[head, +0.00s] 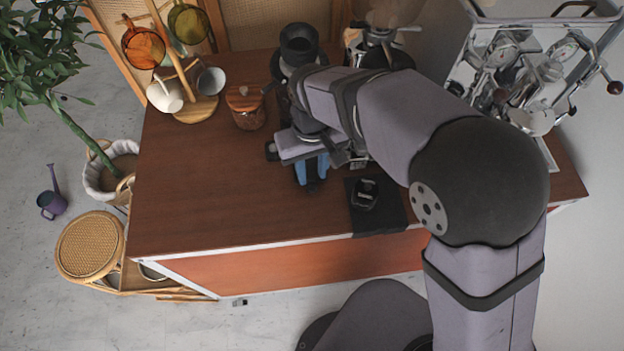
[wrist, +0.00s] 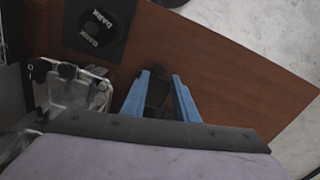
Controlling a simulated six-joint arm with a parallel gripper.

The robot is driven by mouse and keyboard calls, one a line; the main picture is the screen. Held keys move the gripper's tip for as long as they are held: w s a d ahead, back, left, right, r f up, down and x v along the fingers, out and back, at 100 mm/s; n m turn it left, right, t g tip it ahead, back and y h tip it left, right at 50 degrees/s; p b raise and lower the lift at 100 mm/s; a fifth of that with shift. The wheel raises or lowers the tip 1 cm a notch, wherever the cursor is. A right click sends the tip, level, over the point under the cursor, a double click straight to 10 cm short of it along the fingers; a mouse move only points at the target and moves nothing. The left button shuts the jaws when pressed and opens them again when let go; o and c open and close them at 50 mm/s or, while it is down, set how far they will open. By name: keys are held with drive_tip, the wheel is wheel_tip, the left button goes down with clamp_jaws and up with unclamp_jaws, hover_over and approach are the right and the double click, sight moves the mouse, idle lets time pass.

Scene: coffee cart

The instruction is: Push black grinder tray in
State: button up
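The grinder shows its black hopper (head: 299,44) at the back of the brown counter, with its lower body hidden behind my arm. My gripper (head: 313,172) points down in front of it, low over the counter. In the wrist view its two blue fingers (wrist: 160,92) are apart. A small black piece (wrist: 157,93), which looks like the grinder tray, lies between them. I cannot tell whether the fingers touch it. The joint between tray and grinder is hidden.
A black mat (head: 391,220) with a round black tamper (head: 364,193) lies right of my gripper. A copper-coloured jar (head: 245,108) and a mug stand (head: 196,108) are to the left. The chrome espresso machine (head: 520,75) is at right. The counter's front left is clear.

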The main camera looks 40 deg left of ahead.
sight(312, 187)
drive_tip(key=shift+f+p, duration=0.85)
drive_tip(key=shift+f, duration=2)
drive_tip(key=shift+c, duration=0.4)
